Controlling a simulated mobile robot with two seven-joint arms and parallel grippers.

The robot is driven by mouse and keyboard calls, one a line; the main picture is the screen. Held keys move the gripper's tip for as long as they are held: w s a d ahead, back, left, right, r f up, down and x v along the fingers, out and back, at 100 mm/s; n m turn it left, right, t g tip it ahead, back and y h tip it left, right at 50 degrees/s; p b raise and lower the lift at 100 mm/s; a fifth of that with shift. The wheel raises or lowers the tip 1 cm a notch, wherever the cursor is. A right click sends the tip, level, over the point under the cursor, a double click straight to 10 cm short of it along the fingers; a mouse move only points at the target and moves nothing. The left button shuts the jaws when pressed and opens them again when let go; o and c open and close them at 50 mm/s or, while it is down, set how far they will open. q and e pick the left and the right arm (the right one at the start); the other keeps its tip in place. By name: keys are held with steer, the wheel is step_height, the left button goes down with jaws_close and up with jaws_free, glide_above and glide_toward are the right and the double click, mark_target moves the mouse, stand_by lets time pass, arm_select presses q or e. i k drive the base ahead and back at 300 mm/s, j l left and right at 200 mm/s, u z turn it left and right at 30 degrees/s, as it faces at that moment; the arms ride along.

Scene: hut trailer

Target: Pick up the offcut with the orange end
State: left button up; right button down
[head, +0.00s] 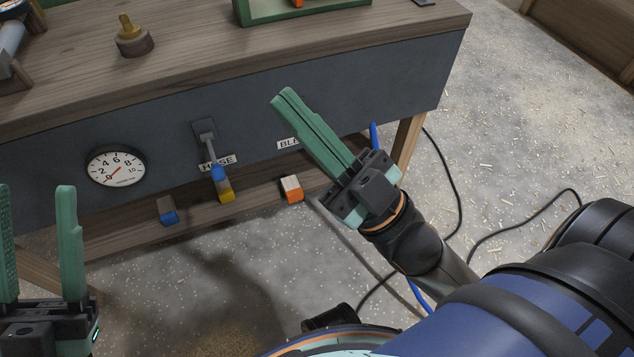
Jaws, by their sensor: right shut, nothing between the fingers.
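The offcut with the orange end (291,189) is a small pale wood block on the low shelf under the bench, with its orange part low and toward me. My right gripper (282,97) is shut and empty, in front of the bench's grey panel, above the orange-ended offcut in the picture. Its green fingers lie together and point up and left. My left gripper (35,190) is at the lower left, its two green fingers wide apart with nothing between them.
A blue-ended offcut (168,212) and a yellow-ended offcut (226,190) lie left on the shelf (120,236). A lever (206,140) with a blue tip hangs above them, right of a dial gauge (116,167). Cables (452,180) cross the floor at right.

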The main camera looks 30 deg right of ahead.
mark_target(292, 189)
steer(key=l+z, duration=0.35)
steer(key=l, duration=0.55)
steer(key=i+l+z, duration=0.3)
steer(key=i+l, duration=0.15)
steer(key=l, duration=0.15)
